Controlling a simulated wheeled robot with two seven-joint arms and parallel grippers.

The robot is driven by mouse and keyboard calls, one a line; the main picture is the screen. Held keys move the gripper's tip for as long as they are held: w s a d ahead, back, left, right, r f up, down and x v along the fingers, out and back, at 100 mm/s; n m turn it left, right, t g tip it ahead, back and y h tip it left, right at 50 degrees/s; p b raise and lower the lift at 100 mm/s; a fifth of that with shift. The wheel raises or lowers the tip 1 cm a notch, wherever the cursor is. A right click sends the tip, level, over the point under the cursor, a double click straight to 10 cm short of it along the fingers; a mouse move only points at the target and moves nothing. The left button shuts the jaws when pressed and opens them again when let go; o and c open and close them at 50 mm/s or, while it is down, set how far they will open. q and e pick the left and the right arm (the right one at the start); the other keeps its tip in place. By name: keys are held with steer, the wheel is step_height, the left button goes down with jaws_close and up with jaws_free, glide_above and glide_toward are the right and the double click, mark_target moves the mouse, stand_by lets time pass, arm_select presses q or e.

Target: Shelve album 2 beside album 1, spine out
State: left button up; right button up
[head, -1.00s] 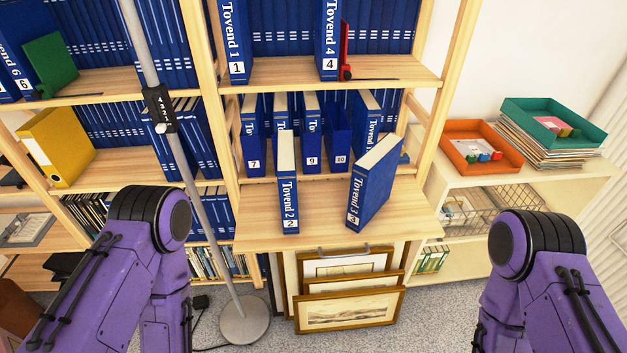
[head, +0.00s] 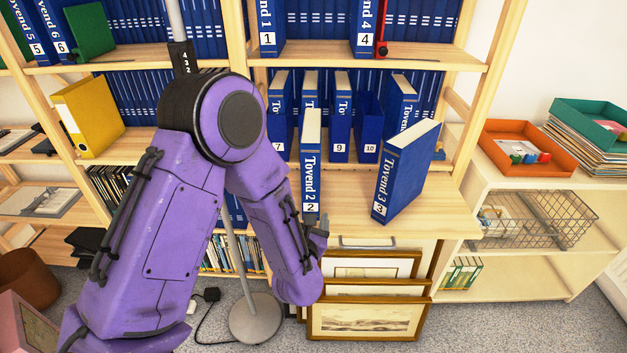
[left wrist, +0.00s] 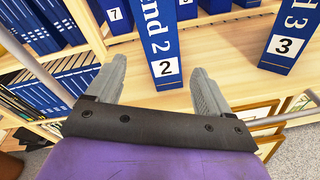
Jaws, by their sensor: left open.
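Album 2 (head: 310,165) is a blue binder marked "Tovend 2", standing upright on the pull-out wooden shelf (head: 345,215) with its spine facing me. It also shows in the left wrist view (left wrist: 160,40). Album 1 (head: 268,25) stands on the upper shelf at the left end of its bay, spine out. My left gripper (head: 322,232) is low in front of album 2. In the left wrist view its open fingers (left wrist: 158,85) are on either side of album 2's lower spine, short of it or just around it; I cannot tell which. My right gripper is not in view.
Album 3 (head: 405,175) stands angled right of album 2. Album 4 (head: 365,28) and a red bookend (head: 382,30) stand on the upper shelf, with a gap between albums 1 and 4. A lamp pole (head: 238,255) rises at left. Framed prints (head: 365,318) lean below.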

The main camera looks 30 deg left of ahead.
mark_target(309, 187)
arm_select(q)
steer(key=r+n, duration=0.1)
steer(key=w+r+n, duration=0.1)
steer(key=n, duration=0.1)
steer(key=r+n+y, duration=0.1)
steer(key=shift+w+a+r+n+t, duration=0.1)
steer(key=shift+w+a+n+t, duration=0.05)
steer(key=shift+a+n+t, duration=0.2)
steer(key=shift+w+a+r+y, duration=0.25)
steer(key=shift+w+a+y, duration=0.05)
steer(key=shift+w, duration=0.35)
steer(key=x, duration=0.3)
steer(key=p+x, duration=0.1)
steer(key=x, duration=0.2)
steer(key=p+x, duration=0.1)
steer(key=x, duration=0.2)
steer(key=shift+w+d+f, duration=0.15)
steer(key=shift+w+f, duration=0.05)
steer(key=shift+f, duration=0.2)
steer(key=shift+r, duration=0.1)
jaws_close()
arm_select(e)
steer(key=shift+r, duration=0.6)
